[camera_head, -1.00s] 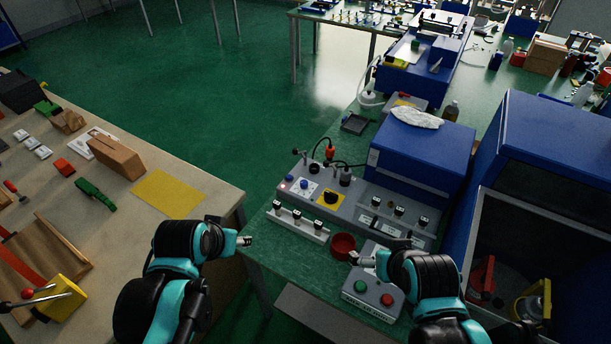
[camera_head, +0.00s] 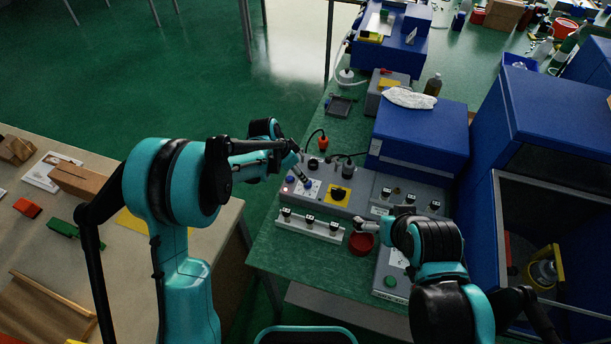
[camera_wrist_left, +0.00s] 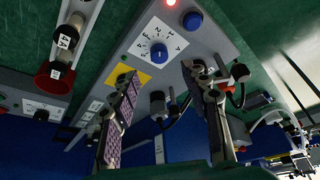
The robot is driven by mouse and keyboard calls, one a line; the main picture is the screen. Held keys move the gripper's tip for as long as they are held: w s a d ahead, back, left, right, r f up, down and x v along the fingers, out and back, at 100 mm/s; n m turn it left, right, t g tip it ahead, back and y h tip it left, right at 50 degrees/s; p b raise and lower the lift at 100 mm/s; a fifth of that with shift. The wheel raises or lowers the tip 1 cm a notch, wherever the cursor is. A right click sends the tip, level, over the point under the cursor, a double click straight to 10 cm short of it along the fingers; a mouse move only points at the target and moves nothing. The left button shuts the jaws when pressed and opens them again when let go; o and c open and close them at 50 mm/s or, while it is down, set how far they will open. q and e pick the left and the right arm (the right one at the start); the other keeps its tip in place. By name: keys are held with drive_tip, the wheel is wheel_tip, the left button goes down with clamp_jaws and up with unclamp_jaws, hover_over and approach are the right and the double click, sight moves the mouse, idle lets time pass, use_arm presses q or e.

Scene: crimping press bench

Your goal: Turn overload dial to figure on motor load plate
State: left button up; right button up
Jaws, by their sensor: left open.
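The overload dial, a blue knob (camera_wrist_left: 158,53) on a white scale plate (camera_wrist_left: 143,42), sits on the grey panel in the left wrist view. The scale figures are too small to read surely. My left gripper (camera_wrist_left: 163,88) is open, its fingers apart and empty, pointing toward the dial. In the head view my left gripper (camera_head: 303,180) hangs over the scale plate (camera_head: 313,188) and partly hides the dial. I cannot tell which label is the motor load plate.
A yellow plate with a black rotary switch (camera_head: 338,194) is right of the dial. A rail with several fuse holders (camera_head: 310,226) lies in front. Another blue knob (camera_wrist_left: 192,20) is close to the dial. A corded plug (camera_head: 323,143) stands behind. A blue box (camera_head: 418,138) is to the right.

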sight(308, 184)
use_arm(q)
drive_tip(key=b+x, duration=0.2)
drive_tip(key=x, duration=0.5)
drive_tip(key=shift+d+f, duration=0.15)
drive_tip(key=shift+f, duration=0.2)
clamp_jaws()
